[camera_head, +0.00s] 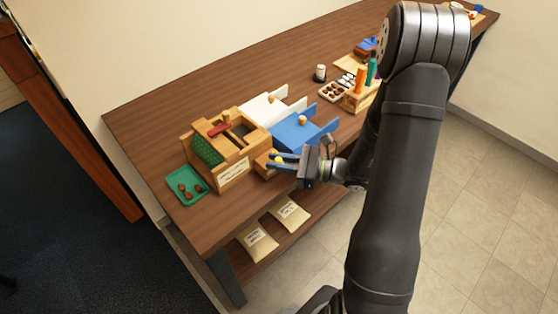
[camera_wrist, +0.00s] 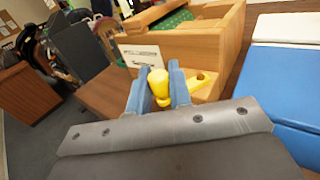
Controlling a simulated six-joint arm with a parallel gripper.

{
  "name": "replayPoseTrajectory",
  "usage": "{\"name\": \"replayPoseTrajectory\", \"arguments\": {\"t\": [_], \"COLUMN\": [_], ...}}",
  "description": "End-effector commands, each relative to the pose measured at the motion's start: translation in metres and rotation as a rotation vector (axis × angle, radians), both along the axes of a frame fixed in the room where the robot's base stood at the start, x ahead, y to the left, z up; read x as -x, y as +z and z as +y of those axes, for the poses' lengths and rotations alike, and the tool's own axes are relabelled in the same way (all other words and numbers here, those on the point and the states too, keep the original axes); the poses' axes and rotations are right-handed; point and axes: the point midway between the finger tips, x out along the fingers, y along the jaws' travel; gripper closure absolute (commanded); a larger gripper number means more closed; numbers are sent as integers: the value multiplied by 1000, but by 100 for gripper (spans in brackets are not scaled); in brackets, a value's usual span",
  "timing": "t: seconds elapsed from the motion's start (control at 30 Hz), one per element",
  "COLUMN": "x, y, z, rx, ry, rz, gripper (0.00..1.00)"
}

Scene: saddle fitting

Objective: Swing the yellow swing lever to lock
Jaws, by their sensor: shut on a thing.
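The yellow swing lever shows in the wrist view as a yellow knob (camera_wrist: 158,82) with a flat yellow arm running right to a round pivot end (camera_wrist: 202,78). It sits at the front of a wooden box (camera_wrist: 195,48) that has a white label. My gripper (camera_wrist: 158,90) has its blue fingers on either side of the knob and is shut on it. In the head view my gripper (camera_head: 274,162) reaches in from the right at the box's front right corner, with a bit of yellow between the fingers. The box (camera_head: 232,172) also shows there, and the lever's arm is mostly hidden.
A blue panel (camera_head: 292,130) and a white panel (camera_head: 262,108) stand right of the box. A green tray (camera_head: 186,184) with brown pieces lies to its left. A wooden rack (camera_head: 356,100) with coloured bottles stands farther right. Bags (camera_head: 258,242) lie on the lower shelf.

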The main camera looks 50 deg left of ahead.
Motion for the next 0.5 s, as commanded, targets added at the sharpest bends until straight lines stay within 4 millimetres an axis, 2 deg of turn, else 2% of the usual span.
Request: {"name": "replayPoseTrajectory", "arguments": {"t": [0.5], "x": [15], "y": [-1], "z": [11], "rx": [4], "ry": [-367], "rz": [1], "gripper": [100]}}
